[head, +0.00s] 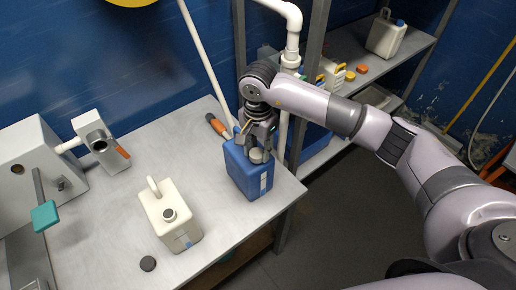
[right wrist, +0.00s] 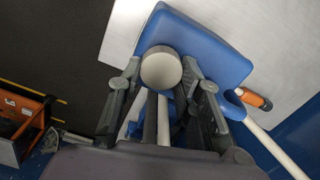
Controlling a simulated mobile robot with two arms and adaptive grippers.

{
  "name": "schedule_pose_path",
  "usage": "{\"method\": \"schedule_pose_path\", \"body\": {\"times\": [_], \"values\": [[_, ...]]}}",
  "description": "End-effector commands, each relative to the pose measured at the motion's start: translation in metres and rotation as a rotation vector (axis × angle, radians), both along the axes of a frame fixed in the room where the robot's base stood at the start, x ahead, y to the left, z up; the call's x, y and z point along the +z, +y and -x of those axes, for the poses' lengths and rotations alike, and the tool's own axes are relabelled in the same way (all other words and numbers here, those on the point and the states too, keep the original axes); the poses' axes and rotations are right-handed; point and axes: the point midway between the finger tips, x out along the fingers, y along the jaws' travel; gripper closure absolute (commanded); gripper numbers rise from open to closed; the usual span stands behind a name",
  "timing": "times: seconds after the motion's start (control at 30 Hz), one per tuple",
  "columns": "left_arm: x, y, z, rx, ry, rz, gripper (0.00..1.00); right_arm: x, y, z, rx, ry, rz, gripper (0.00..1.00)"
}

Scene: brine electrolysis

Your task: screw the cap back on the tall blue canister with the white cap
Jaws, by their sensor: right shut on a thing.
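The tall blue canister (head: 248,178) stands upright near the right end of the grey bench; its blue top fills the upper middle of the right wrist view (right wrist: 215,40). My right gripper (head: 258,150) reaches down over the canister's top. In the right wrist view the fingers (right wrist: 161,80) are on both sides of the round white cap (right wrist: 161,67), shut on it. The cap is at the canister's top; whether it sits on the neck or just above it I cannot tell. The neck is hidden. My left gripper is out of view.
A cream jug (head: 180,236) stands left of the canister, with a dark round lid (head: 148,263) lying in front. An orange-handled tool (head: 215,124) and a white pole (head: 205,60) are behind the canister. Shelving (head: 395,60) stands to the right.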

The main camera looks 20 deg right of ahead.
Motion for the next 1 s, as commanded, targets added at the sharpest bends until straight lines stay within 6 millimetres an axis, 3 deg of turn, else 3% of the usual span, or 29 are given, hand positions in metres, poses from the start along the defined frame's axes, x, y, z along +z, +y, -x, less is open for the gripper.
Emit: {"method": "schedule_pose_path", "body": {"times": [1.0], "values": [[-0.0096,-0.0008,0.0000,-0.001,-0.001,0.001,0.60,-0.0048,-0.0001,0.0000,0.001,0.000,0.000,1.00]]}}
